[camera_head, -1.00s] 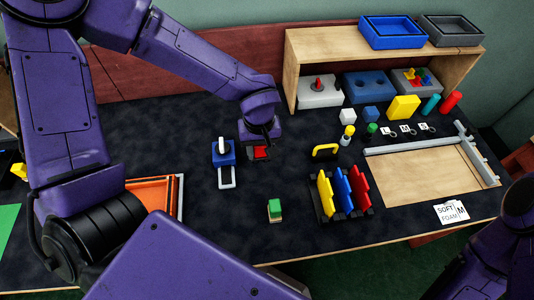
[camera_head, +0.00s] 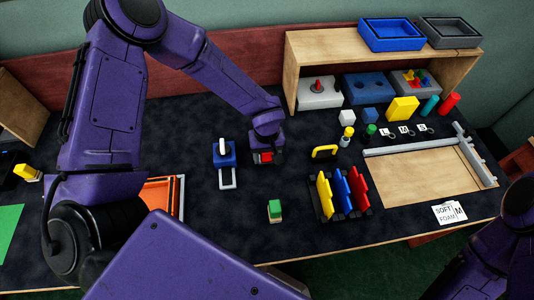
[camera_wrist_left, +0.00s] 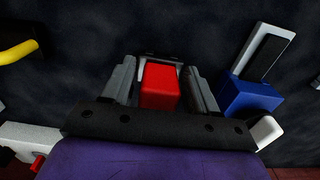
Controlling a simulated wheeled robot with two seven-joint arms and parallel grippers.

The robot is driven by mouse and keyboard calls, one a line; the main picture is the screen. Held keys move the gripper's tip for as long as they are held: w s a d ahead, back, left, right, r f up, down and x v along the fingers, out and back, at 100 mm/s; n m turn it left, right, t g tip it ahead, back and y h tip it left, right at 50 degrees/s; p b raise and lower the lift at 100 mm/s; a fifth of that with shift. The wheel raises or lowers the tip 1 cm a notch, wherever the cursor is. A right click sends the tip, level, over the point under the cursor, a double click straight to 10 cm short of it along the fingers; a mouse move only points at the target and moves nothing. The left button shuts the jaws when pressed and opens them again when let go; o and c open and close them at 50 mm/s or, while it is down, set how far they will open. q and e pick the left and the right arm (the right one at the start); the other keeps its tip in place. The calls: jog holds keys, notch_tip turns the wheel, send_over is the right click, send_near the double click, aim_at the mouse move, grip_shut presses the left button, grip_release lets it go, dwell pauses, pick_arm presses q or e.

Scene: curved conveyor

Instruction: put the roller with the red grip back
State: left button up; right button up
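A red block-shaped grip (camera_head: 264,157) is on the dark table under my left gripper (camera_head: 266,150), right of a blue-gripped tool. In the left wrist view the red grip (camera_wrist_left: 160,86) sits between the two fingers of my left gripper (camera_wrist_left: 160,82), with narrow dark gaps beside it. A thin grey frame shows just past it; any roller there is mostly hidden. The fingers look open around the grip. The blue-gripped tool (camera_head: 223,153) has a white handle end and a pale frame; it also shows in the left wrist view (camera_wrist_left: 250,96). My right gripper is out of view.
A wooden shelf (camera_head: 385,42) holds bins and stands over a white block with a red knob (camera_head: 319,92). A yellow handle (camera_head: 325,152), a rack of coloured pieces (camera_head: 343,192) and a green-topped block (camera_head: 275,210) lie right of my left gripper. An orange tray (camera_head: 161,196) is left.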

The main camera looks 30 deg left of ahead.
pick_arm(q)
jog(key=shift+o, duration=0.3)
jog(key=shift+f, duration=0.1)
jog(key=shift+f+b, duration=0.15)
jog(key=shift+b, duration=0.65)
notch_tip(320, 180, up, 11)
jog(key=shift+w+a+r, duration=0.1)
jog(key=shift+a, duration=0.05)
